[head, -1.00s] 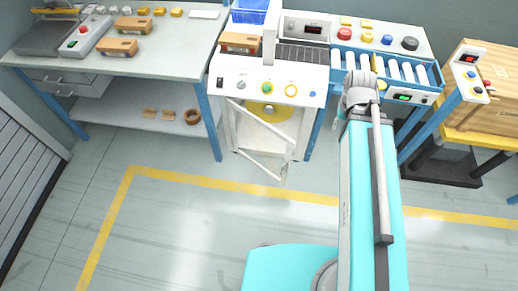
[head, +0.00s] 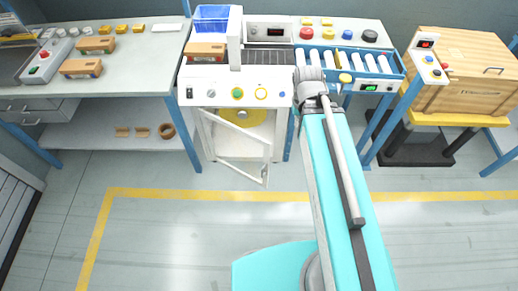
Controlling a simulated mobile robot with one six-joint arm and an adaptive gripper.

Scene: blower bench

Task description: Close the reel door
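The reel door (head: 241,150) is a white framed panel on the front of the white machine, below its control panel (head: 236,93). It stands open, swung out toward me and to the right. Behind it, a yellow reel (head: 243,117) shows inside the cabinet. My arm reaches up from the bottom of the head view, to the right of the door, and its wrist end is by the machine's right front corner. My gripper itself is not visible; the arm hides it or it is out of sight.
A roller conveyor (head: 352,62) runs right of the machine. A wooden crate (head: 468,80) stands on a yellow-topped stand at the right. A bench (head: 125,82) with boxes is at the left. The floor in front, with a yellow line (head: 200,194), is clear.

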